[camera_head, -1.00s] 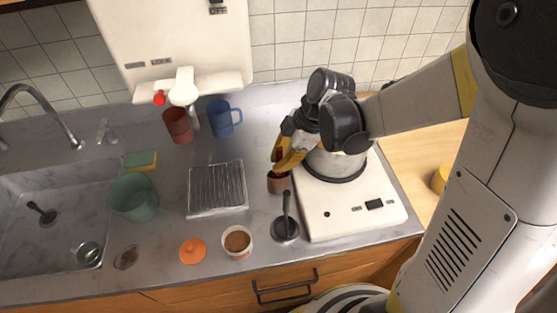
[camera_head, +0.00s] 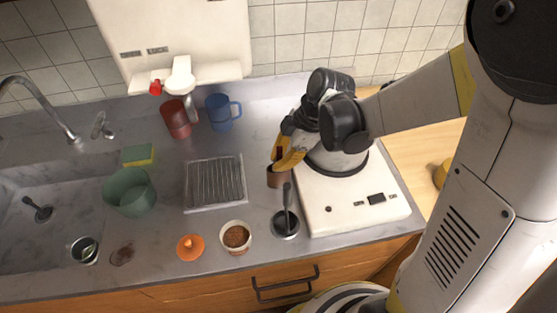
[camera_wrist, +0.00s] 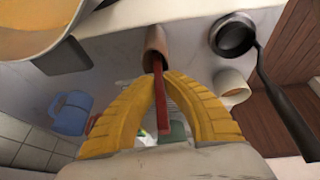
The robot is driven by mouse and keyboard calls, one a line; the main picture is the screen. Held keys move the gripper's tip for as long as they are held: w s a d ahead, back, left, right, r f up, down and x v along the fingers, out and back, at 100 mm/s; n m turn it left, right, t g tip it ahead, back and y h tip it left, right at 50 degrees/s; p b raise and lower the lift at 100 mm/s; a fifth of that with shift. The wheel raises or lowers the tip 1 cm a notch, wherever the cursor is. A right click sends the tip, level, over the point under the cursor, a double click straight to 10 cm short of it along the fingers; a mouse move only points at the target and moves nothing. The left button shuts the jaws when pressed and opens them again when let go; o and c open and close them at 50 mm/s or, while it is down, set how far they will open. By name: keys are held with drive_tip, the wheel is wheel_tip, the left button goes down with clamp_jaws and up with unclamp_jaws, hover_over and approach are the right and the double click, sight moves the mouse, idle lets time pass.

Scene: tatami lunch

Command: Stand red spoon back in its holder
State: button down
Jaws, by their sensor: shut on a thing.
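The red spoon (camera_wrist: 162,104) is between the two yellow fingers of my gripper (camera_wrist: 160,76) in the wrist view. My gripper is shut on it, and one end of the spoon reaches into the mouth of the brown holder (camera_wrist: 155,39). How deep it sits, I cannot tell. In the head view, the holder (camera_head: 277,178) stands on the counter just left of the white stove, directly below my gripper (camera_head: 279,165). My fingers mostly hide the spoon there.
A large pot (camera_head: 336,164) is on the white stove (camera_head: 350,205) at the right. A drying rack (camera_head: 214,184) lies to the left. A brown-filled bowl (camera_head: 236,238) is near the front edge.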

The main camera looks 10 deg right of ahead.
drive_tip(key=c, duration=0.9)
unclamp_jaws()
drive_tip(key=shift+r+p, duration=2.75)
drive_tip(key=shift+r, duration=0.75)
